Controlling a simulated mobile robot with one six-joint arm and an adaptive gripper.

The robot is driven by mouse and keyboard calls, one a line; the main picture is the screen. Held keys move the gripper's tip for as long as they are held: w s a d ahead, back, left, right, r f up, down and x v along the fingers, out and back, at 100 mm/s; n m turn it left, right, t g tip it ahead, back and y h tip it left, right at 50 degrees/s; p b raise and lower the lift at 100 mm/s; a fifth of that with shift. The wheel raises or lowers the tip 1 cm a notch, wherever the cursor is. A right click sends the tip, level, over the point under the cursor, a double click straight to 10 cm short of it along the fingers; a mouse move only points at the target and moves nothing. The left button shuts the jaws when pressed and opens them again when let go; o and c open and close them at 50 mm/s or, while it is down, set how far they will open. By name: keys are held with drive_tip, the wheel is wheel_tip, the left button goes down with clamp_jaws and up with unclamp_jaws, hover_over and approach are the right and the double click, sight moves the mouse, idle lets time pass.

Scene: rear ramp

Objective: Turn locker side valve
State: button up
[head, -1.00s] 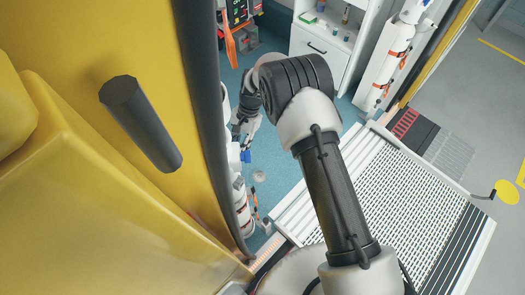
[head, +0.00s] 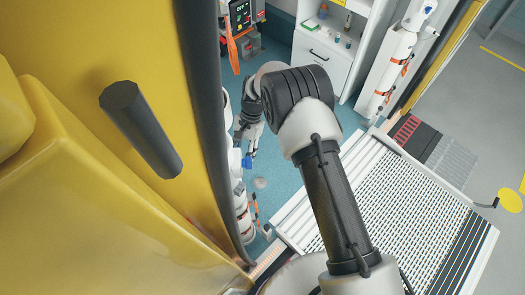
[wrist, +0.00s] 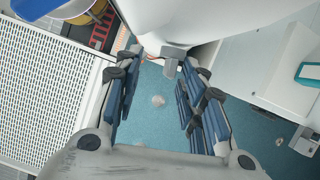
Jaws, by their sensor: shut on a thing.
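My gripper (head: 248,148) reaches inside the doorway, beside white cylinders at the left wall. In the wrist view, its two fingers with blue pads (wrist: 165,105) stand either side of a grey valve fitting (wrist: 172,66) below a large white cylinder body (wrist: 185,22). The gripper is shut on this fitting, though the exact contact is hard to see. In the head view a white cylinder (head: 241,205) with orange straps stands just below the gripper. The valve is too small to make out there, and my arm hides part of the area.
A yellow panel (head: 90,190) with a black rod (head: 140,130) fills the left. A slatted ramp (head: 400,215) lies at the right. A white cabinet (head: 322,60) and another strapped cylinder (head: 390,70) stand at the back. A small clear round object (head: 260,183) lies on the blue floor (head: 280,150).

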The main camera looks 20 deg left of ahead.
drive_tip(key=v, duration=1.2)
drive_tip(key=shift+d+r, duration=0.25)
drive_tip(key=shift+d, duration=0.2)
drive_tip(key=shift+r, duration=0.1)
